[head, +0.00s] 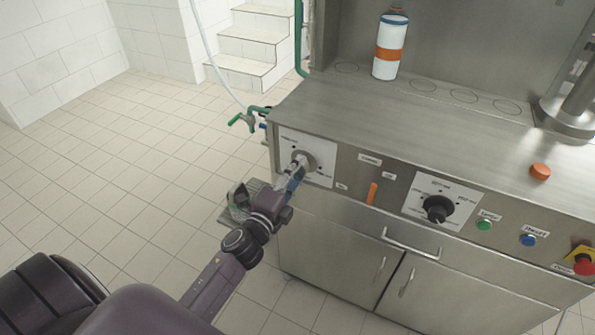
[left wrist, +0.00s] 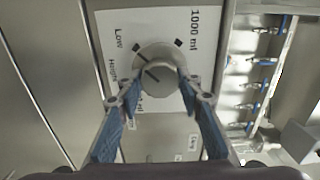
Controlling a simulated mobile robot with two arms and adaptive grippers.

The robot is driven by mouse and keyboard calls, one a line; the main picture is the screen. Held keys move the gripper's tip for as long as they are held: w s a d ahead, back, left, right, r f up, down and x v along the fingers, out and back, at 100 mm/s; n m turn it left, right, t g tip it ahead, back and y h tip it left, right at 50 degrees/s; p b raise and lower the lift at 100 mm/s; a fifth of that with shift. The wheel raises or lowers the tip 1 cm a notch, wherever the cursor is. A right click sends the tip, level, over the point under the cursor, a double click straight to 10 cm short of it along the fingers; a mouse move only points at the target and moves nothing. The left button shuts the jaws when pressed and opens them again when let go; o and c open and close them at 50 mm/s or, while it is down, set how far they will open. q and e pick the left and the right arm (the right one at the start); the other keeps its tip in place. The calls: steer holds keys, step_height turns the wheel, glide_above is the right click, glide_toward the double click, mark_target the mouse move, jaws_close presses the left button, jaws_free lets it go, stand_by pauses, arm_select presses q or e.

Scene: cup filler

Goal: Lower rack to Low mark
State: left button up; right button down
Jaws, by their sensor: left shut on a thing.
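A grey round knob (left wrist: 157,66) on a white plate shows in the left wrist view. The plate (left wrist: 120,30) carries the printed words "Low", "Height" and "1000 ml" with black marks around the knob. A dark line lies slantwise on the knob's face; which mark it points to is hard to tell. In the head view this knob (head: 304,157) is the left one on the front panel. My left gripper (head: 297,168) is shut on it, and the wrist view shows the blue-padded fingers (left wrist: 156,80) on either side. My right gripper is out of view.
A bottle (head: 390,47) stands on the steel worktop. The tiled floor at left is clear.

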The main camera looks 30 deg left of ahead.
arm_select(q)
steer(key=o, duration=1.2)
steer(key=shift+c, duration=0.2)
steer(key=s, duration=1.2)
steer(key=shift+d, duration=0.25)
steer(key=s+d+f+n+g, duration=0.1)
steer(key=s+f+n+g, duration=0.25)
steer(key=f, duration=0.85)
steer(key=s+d+f+n+g, duration=0.2)
steer(key=s+f, duration=0.2)
steer(key=f, duration=0.8)
steer(key=s+d+f+n+g, duration=0.1)
steer(key=s+f+n+g, duration=0.2)
steer(key=f, duration=0.9)
steer(key=s+f+n+g, duration=0.2)
steer(key=s+f, duration=0.4)
steer(key=s, duration=0.3)
steer(key=s+d+f+n+g, duration=0.1)
steer(key=s+f+n+g, duration=0.1)
steer(key=s+f, duration=0.4)
steer(key=s+d+f+n+g, duration=0.1)
steer(key=s+f+g, duration=0.3)
steer(key=s, duration=0.9)
step_height(320, 180, down, 3)
steer(key=shift+s+r+n+h, duration=0.2)
steer(key=shift+s+n+h, duration=0.15)
steer(key=shift+n, duration=0.4)
